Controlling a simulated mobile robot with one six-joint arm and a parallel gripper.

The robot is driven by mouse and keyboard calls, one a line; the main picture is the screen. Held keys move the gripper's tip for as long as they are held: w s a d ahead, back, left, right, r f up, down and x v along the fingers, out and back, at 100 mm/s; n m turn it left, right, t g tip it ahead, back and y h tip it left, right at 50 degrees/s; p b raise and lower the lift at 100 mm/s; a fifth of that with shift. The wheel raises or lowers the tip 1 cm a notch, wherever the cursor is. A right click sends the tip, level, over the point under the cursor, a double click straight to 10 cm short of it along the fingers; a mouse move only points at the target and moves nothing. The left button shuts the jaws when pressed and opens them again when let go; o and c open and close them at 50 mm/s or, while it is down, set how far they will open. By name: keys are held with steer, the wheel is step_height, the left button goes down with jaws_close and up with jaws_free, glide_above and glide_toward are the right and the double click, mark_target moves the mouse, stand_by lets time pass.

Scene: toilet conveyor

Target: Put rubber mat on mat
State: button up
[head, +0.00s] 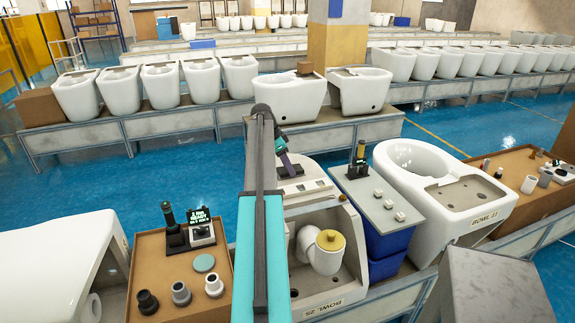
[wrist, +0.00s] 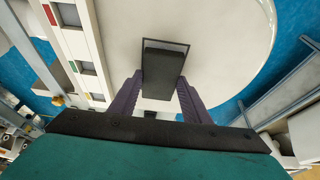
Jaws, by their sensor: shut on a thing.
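My gripper (wrist: 161,82) has purple fingers, shut on a black rubber mat (wrist: 163,63), a small dark block between the fingertips in the wrist view. The block's far end overlaps a thin dark square outline (wrist: 188,47) on a pale surface, perhaps the target mat; I cannot tell whether they touch. In the head view my gripper (head: 286,160) points down over a pale panel (head: 312,181) at the back of the bowl marked BOWL 25 (head: 345,285). The rubber mat cannot be made out clearly there.
A white strip (wrist: 80,45) with dark square recesses and red and green marks lies left in the wrist view. A grey-topped blue bin (head: 375,200) stands right of the bowl. A brown tray (head: 150,250) with several cylinders is at left.

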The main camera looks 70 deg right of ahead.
steer(key=shift+f, duration=0.15)
steer(key=shift+f, duration=0.2)
steer(key=o, duration=1.1)
steer(key=shift+c, duration=0.2)
steer(key=shift+r, duration=0.1)
steer(key=b+v, duration=0.2)
steer(key=v, duration=1)
steer(key=shift+b, duration=0.3)
steer(key=shift+r, duration=0.15)
